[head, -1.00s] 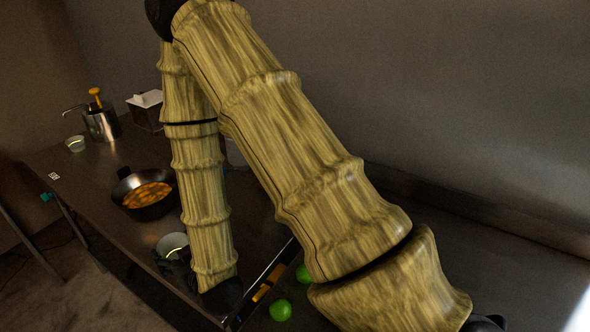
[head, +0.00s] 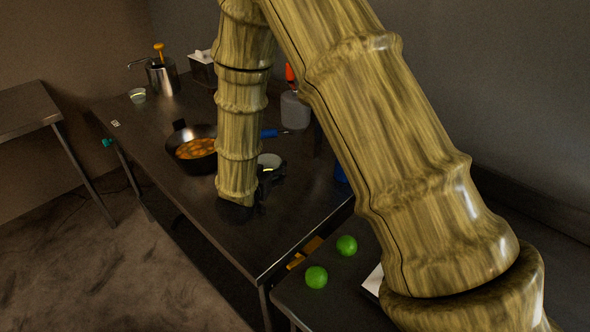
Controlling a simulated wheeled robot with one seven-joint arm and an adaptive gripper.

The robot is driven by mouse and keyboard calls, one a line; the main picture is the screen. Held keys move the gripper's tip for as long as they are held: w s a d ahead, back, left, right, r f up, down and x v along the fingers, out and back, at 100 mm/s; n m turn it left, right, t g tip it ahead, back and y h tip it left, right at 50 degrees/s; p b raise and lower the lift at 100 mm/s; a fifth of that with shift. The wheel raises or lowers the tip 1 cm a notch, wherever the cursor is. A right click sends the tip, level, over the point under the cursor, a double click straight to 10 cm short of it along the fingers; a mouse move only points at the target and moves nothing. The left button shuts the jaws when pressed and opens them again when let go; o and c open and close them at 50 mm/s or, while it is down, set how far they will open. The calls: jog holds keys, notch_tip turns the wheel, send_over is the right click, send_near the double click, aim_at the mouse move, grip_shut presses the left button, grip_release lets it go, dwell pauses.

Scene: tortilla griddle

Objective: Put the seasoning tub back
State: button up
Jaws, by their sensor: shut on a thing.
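A small pale tub (head: 269,160) with a yellowish streak inside is in my gripper (head: 268,176), to the right of the black pan. My gripper is dark and partly hidden behind my own arm; its fingers are shut on the tub's side. The tub looks upright, at or just above the dark table (head: 225,228); I cannot tell whether it touches. A similar small tub (head: 137,95) stands at the table's far left, by the steel pump pot.
The black pan (head: 205,130) holds orange food. The steel pump pot (head: 162,76), a lidded box (head: 203,68) and a white bottle with a red top (head: 295,108) stand at the back. Two green balls (head: 346,245) lie on the nearer counter. The table's front is clear.

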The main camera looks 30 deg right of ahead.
jog(key=shift+w+d+m+g+h, duration=0.1)
jog(key=shift+w+m+g+h, duration=0.2)
jog(key=shift+m+g+h, duration=0.35)
jog(key=shift+w+d, duration=0.1)
jog(key=shift+d, duration=0.1)
jog(key=w+d+p, duration=0.1)
jog(key=w+d, duration=0.1)
jog(key=d, duration=0.2)
jog(key=w+d+f+p, duration=0.1)
jog(key=w+d, duration=0.2)
jog(key=d, duration=0.1)
jog(key=w+d+p, duration=0.2)
jog(key=w+d, duration=0.1)
jog(key=d, duration=0.1)
jog(key=shift+w+d+f, duration=0.15)
jog(key=shift+d, duration=0.1)
jog(key=shift+w+d+f+p, duration=0.1)
jog(key=shift+d+f+p, duration=0.1)
jog(key=shift+p, duration=0.15)
jog(key=shift+f+p, duration=0.6)
jog(key=shift+f, duration=1)
jog(key=shift+f, duration=0.25)
jog(key=o, duration=1)
jog(key=shift+o, duration=0.2)
jog(key=shift+r, duration=0.1)
